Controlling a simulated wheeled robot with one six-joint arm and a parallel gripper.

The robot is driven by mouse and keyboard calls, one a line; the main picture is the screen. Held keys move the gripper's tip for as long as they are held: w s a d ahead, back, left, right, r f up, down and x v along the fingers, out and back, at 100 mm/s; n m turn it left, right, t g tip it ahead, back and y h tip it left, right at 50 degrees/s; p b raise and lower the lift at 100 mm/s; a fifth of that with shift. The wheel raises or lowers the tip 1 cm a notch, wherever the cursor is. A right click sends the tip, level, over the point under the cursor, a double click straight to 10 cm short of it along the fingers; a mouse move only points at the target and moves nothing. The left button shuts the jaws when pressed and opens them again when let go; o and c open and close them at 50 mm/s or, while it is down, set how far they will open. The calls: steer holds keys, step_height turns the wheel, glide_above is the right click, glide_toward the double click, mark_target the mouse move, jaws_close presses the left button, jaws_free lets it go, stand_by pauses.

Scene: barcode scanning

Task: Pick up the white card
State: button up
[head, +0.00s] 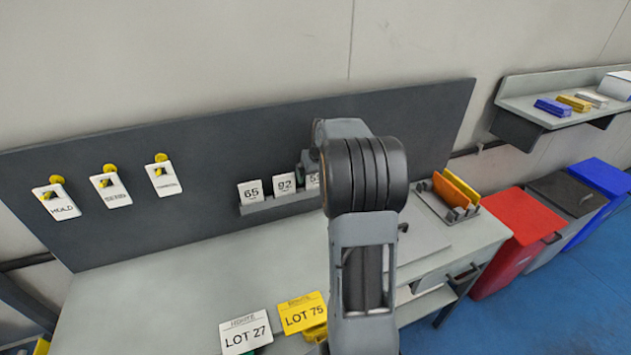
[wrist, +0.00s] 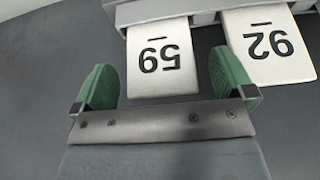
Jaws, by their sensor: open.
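Three white number cards stand in a grey holder (head: 285,203) on the dark back panel: 65 (head: 250,191), 92 (head: 285,183) and a third (head: 312,181) half hidden by my arm. In the wrist view the picture is inverted. A white card reading 59 upside down (wrist: 161,80) lies between the green fingers of my gripper (wrist: 163,68), with gaps on both sides. The 92 card (wrist: 270,70) is right of the right finger. My gripper is open and empty; in the head view my arm mostly hides it.
A white LOT 27 card (head: 246,334) and a yellow LOT 75 card (head: 303,312) are at the bench front. White tags (head: 110,188) hang on the panel at left. The left bench top is clear.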

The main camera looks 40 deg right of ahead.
steer(key=shift+c, duration=0.2)
steer(key=c, duration=1)
steer(key=shift+o, duration=0.2)
steer(key=shift+r, duration=0.1)
